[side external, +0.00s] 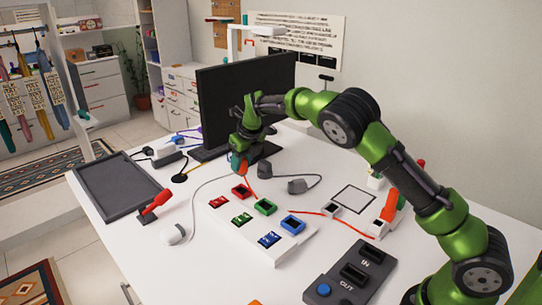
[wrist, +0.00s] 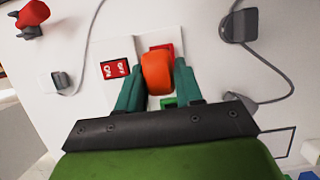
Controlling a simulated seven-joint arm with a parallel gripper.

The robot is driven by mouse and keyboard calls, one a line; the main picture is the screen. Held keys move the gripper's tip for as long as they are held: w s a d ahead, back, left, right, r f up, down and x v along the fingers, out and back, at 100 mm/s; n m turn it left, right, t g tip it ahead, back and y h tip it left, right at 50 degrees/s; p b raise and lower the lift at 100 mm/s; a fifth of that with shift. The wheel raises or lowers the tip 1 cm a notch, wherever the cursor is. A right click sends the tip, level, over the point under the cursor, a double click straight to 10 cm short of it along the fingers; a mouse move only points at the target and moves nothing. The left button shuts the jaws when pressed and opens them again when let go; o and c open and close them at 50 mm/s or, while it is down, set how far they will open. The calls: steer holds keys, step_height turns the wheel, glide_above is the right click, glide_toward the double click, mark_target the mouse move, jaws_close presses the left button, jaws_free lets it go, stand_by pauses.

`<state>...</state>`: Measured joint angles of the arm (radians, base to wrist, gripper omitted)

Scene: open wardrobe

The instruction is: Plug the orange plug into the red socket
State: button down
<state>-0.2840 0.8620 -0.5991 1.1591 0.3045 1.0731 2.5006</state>
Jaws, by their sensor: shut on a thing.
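My gripper (side external: 238,158) is shut on the orange plug (wrist: 158,73), which sits between its two teal fingers in the wrist view. The plug also shows low in the gripper in the side view (side external: 236,166). The red socket (side external: 241,191) is on the white board (side external: 285,252), just below the held plug. The plug appears above the socket and apart from it. In the wrist view the plug covers most of the red socket (wrist: 165,47), with only its edge showing.
A red switch (side external: 218,202) lies beside the socket. The green socket (side external: 265,206) and blue socket (side external: 292,225) follow along the board. The monitor (side external: 245,95) stands behind my gripper. Grey plugs (side external: 297,186) with a cable lie to the right. A grey tray (side external: 115,187) is at left.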

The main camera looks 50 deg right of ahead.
mark_target(244, 175)
steer(key=shift+f, duration=2.2)
steer(key=shift+f, duration=1.3)
steer(key=c, duration=0.7)
jaws_free()
steer(key=shift+o, duration=0.2)
steer(key=v, duration=1.7)
steer(key=shift+f, duration=0.15)
